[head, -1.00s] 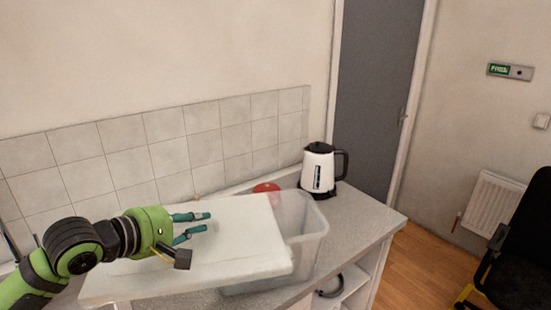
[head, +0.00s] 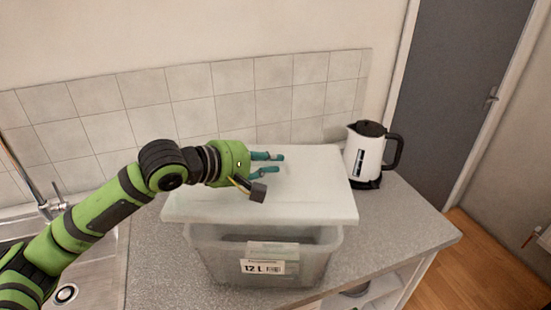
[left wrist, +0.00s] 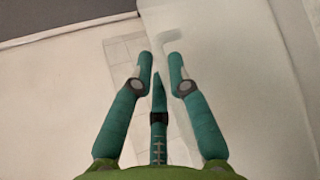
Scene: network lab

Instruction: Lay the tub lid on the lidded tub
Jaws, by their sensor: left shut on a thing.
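The tub lid (head: 310,204) is a wide, flat white panel. In the head view it lies over the top of the clear tub (head: 212,262), covering most of its opening and jutting out past its left side. I cannot tell whether it touches the rim; part of the tub's front wall shows below it. My left gripper (head: 266,166) is above the lid, shut on it, though the grip point itself is hard to make out. In the left wrist view my fingers (left wrist: 160,65) stand before a pale surface. My right gripper is not in view.
A white and black kettle (head: 366,158) stands behind and right of the tub. A sink (head: 65,292) with a tap (head: 48,200) is at the left. A tiled wall (head: 235,95) closes off the back. The grey worktop (head: 405,215) is clear at the right.

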